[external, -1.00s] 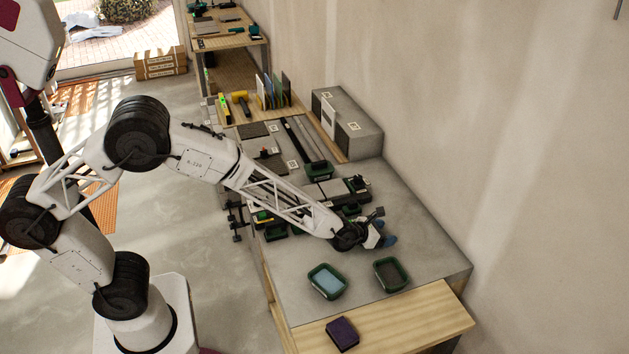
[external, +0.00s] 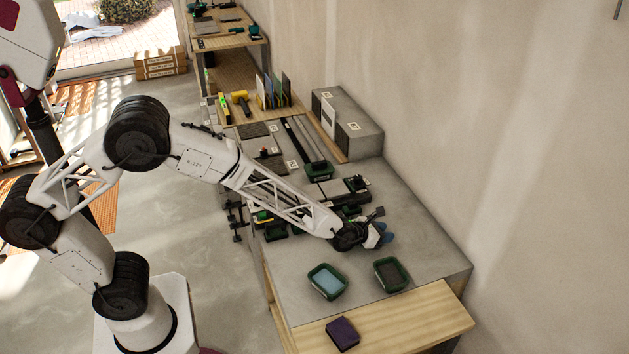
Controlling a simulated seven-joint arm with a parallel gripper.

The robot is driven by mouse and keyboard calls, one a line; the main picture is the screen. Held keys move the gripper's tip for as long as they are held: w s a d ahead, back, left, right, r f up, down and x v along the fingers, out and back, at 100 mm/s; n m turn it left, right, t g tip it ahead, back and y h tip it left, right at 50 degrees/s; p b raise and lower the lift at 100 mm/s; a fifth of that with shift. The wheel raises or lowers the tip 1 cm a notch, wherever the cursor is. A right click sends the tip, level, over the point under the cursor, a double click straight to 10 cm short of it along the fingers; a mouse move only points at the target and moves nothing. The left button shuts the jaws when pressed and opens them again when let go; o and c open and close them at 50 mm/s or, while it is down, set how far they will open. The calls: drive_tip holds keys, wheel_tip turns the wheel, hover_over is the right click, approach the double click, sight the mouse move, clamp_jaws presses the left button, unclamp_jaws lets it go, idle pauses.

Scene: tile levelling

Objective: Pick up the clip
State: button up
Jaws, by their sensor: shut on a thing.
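My gripper (external: 386,238) is over the grey worktop, right of the tiles, with its blue fingertips low near the surface. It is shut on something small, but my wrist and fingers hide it. I cannot make out the clip itself in this view, so the held thing's shape and colour do not show. Whether the fingertips touch the worktop cannot be told from here.
A green tray with light blue content (external: 327,281) and a green tray with dark content (external: 392,273) stand in front of my gripper. A purple block (external: 342,334) lies on the wooden end. Tiles and green bins crowd behind my forearm. The worktop's right side is clear.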

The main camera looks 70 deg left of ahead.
drive_tip(key=shift+r, duration=0.1)
drive_tip(key=shift+r, duration=0.75)
wheel_tip(320, 180, up, 2)
drive_tip(key=s, duration=1)
drive_tip(key=s+r, duration=0.1)
drive_tip(key=s, duration=0.5)
drive_tip(key=shift+a+r, duration=0.1)
drive_tip(key=shift+a, duration=0.25)
